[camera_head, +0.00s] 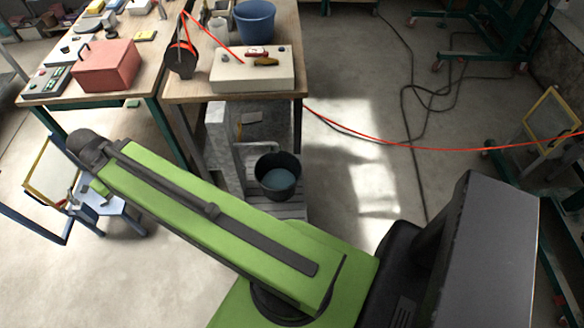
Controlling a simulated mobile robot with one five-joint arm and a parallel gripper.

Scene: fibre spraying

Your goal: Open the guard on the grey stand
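Two yellow-framed panels that look like guards are in view. One, the left panel (50,172), stands tilted at the left edge beside a low blue-legged stand (128,212). The other, the right panel (552,113), stands tilted at the right edge above a greyish stand (543,152) that is partly cut off. I cannot tell for sure which one is on the grey stand, or whether either is open. My green arm reaches to the upper left, and its dark far joint is close to the left panel.
A red hose (400,145) and black cables (408,100) cross the right floor.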

